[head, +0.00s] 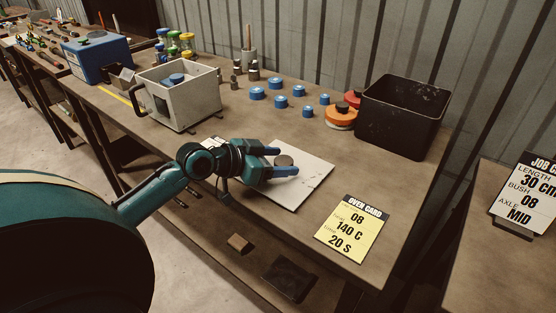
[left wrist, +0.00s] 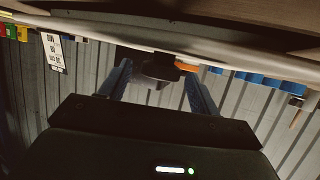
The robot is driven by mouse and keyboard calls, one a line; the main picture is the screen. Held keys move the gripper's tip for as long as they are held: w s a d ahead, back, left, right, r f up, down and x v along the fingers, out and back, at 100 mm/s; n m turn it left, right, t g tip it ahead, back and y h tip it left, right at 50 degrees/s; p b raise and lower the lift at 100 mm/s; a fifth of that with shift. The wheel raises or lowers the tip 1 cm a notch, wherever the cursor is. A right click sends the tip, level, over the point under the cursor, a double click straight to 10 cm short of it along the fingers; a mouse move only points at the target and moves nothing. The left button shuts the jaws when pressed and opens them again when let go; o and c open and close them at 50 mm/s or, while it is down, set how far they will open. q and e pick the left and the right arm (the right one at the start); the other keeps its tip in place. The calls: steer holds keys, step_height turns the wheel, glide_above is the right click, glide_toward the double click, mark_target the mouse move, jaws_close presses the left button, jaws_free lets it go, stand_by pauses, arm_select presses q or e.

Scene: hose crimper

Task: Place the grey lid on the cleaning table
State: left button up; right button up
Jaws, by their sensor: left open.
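A small grey round lid (head: 284,160) is on the white mat (head: 300,190) on the workbench. My left gripper (head: 286,161) reaches in from the left, low over the mat, with its blue fingers open on either side of the lid. In the left wrist view a dark grey piece, apparently the lid (left wrist: 160,69), shows between the two blue fingers, with gaps at the sides. Whether a finger touches it I cannot tell. My right gripper is not in view.
Several blue caps (head: 257,93) and orange discs (head: 341,117) lie behind the mat. A black bin (head: 403,115) stands at the back right, a pale metal box (head: 180,100) at left. A yellow oven card (head: 352,228) lies at the front.

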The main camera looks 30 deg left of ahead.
arm_select(q)
steer(key=shift+r, duration=0.25)
steer(key=shift+s+a, duration=0.2)
steer(key=shift+s, duration=0.15)
steer(key=v, duration=1.1)
steer(key=shift+s+a, duration=0.1)
